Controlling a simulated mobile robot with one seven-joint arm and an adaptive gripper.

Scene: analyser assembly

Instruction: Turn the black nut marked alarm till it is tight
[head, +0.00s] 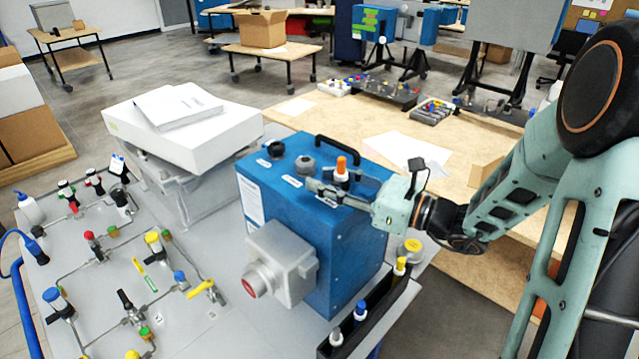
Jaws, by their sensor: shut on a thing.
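A blue analyser box (345,245) stands on the grey bench. Its top carries a black round nut (275,149), a grey-black fitting (305,164) and an orange-topped fitting (341,166), each near a small white label. The label print is too small to read, so I cannot tell which one is marked alarm. My gripper (332,188) reaches in from the right, low over the box top. Its fingers are shut at the base of the orange-topped fitting. What lies between them is largely hidden. The black round nut stands clear of my gripper, to the left.
A black carry handle (338,152) arches behind the fittings. A grey housing with a red button (250,287) juts from the box front. A black rack (378,308) with capped bottles stands at the right. Valves and pipes cover the bench at left.

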